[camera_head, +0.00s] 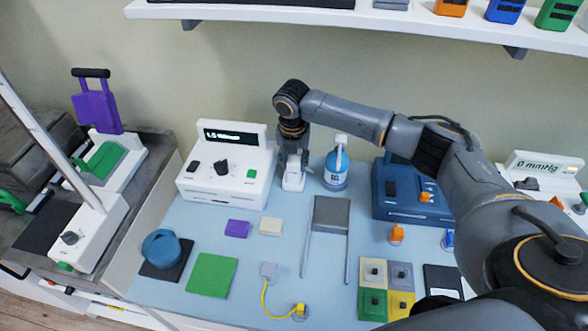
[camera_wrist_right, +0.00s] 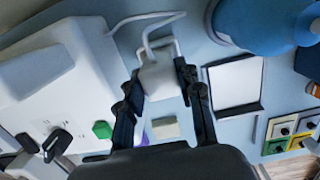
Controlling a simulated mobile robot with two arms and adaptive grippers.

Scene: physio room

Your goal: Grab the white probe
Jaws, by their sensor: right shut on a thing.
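The white probe (camera_head: 293,180) is on the blue table between the white console and the blue bottle. My right gripper (camera_head: 292,155) reaches down over it from above and is shut on it. In the right wrist view, the white probe (camera_wrist_right: 160,78) sits between the two dark fingers of my right gripper (camera_wrist_right: 161,88), with a white cord looping beyond it. I cannot tell whether the probe still touches the table. My left gripper is not in view.
The white console (camera_head: 225,190) stands close on the left, the blue bottle (camera_head: 335,172) close on the right. A blue console (camera_head: 395,205) stands farther right. A grey plate (camera_head: 331,213) lies in front. A wall shelf (camera_head: 350,17) runs above.

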